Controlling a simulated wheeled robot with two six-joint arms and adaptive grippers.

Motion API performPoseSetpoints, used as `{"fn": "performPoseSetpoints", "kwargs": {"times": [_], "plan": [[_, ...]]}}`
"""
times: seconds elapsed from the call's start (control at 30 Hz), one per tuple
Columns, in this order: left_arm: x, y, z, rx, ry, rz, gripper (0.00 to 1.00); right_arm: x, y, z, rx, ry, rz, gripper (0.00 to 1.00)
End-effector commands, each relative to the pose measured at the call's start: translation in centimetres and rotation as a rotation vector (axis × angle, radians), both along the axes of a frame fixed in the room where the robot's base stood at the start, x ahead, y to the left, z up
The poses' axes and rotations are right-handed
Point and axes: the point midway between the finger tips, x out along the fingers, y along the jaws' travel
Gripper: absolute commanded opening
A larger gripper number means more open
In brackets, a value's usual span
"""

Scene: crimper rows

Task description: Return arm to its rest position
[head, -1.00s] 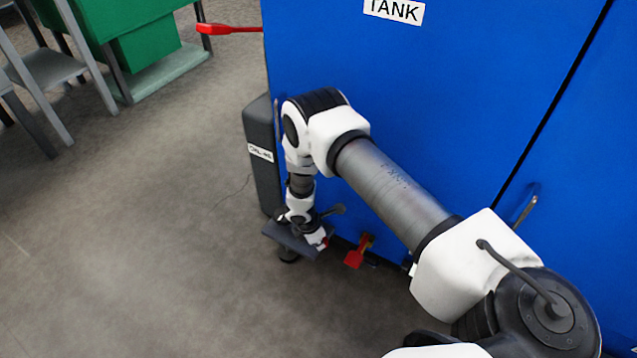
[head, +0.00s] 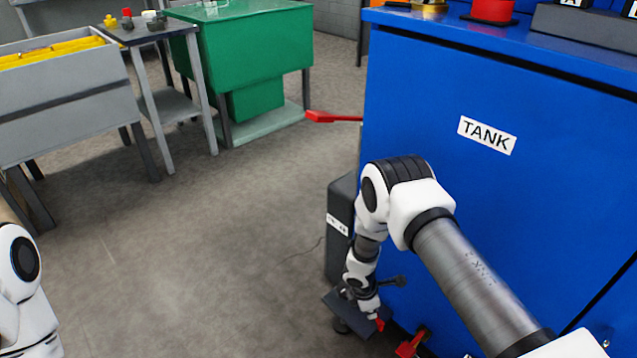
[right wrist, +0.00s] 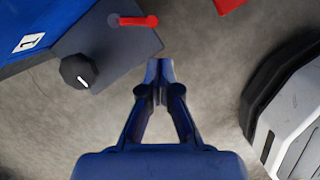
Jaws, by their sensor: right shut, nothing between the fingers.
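My right arm crosses the head view in front of the blue tank cabinet (head: 430,95), bent at a white and black joint. Its lower links hang down beside a dark grey box (head: 341,228) at the cabinet's side. The right gripper's fingers are hard to make out there, low by a dark plate. In the right wrist view the right gripper (right wrist: 158,72) is shut and empty, its blue fingertips together over grey floor. My left arm shows only as a white link at the left edge of the head view; its gripper is out of frame.
A red handle (head: 333,117) juts from the cabinet's left side. A red lever (right wrist: 138,21) and black knob (right wrist: 78,71) lie close to the fingers. A green bin (head: 255,50) and grey trolley (head: 65,100) stand at back left. The floor between is open.

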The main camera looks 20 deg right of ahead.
Motion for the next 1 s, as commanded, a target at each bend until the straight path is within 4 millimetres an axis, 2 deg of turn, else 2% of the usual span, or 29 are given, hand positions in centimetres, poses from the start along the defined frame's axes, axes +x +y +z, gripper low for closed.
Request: {"fn": "performPoseSetpoints", "kwargs": {"times": [0.13, 0.17, 0.27, 0.33, 0.4, 0.5, 0.63, 0.7, 0.77, 0.83, 0.87, 0.9, 1.0], "plan": [[0.0, 0.0, 0.0, 0.0, 0.0, 0.0, 0.4, 0.3, 0.2, 0.7, 0.0, -0.005, 0.003, 0.0], [0.0, 0.0, 0.0, 0.0, 0.0, 0.0, 0.4, -0.8, 0.3, 0.6, 0.003, 0.015, 0.0, 0.0], [0.0, 0.0, 0.0, 0.0, 0.0, 0.0, 0.4, -6.0, 1.6, 0.5, 0.043, 0.096, -0.07, 0.0], [0.0, 0.0, 0.0, 0.0, 0.0, 0.0, 0.4, -10.9, 3.6, 0.6, 0.106, 0.141, -0.196, 0.0], [0.0, 0.0, 0.0, 0.0, 0.0, 0.0, 0.4, -15.5, 5.7, 1.3, 0.163, 0.162, -0.373, 0.0], [0.0, 0.0, 0.0, 0.0, 0.0, 0.0, 0.4, -20.9, 8.0, 2.7, 0.204, 0.152, -0.658, 0.0], [0.0, 0.0, 0.0, 0.0, 0.0, 0.0, 0.4, -25.7, 8.8, 5.1, 0.184, 0.073, -1.021, 0.0], [0.0, 0.0, 0.0, 0.0, 0.0, 0.0, 0.4, -27.2, 8.4, 6.2, 0.156, -0.005, -1.198, 0.0], [0.0, 0.0, 0.0, 0.0, 0.0, 0.0, 0.4, -27.4, 7.6, 6.9, 0.141, -0.096, -1.333, 0.0], [0.0, 0.0, 0.4, 0.0, 0.0, 0.0, 0.4, -25.2, 7.1, 7.3, 0.177, -0.218, -1.461, 0.0], [-0.1, 0.0, 2.7, 0.0, 0.002, 0.0, 0.4, -25.3, 7.1, 9.6, 0.175, -0.208, -1.451, 0.0], [0.0, 0.0, 4.1, 0.0, 0.001, 0.0, 0.4, -25.3, 7.1, 10.9, 0.174, -0.205, -1.448, 0.0], [0.1, 0.0, 7.2, 0.0, -0.001, 0.0, 0.4, -25.3, 7.2, 13.9, 0.174, -0.204, -1.445, 0.0]]}}
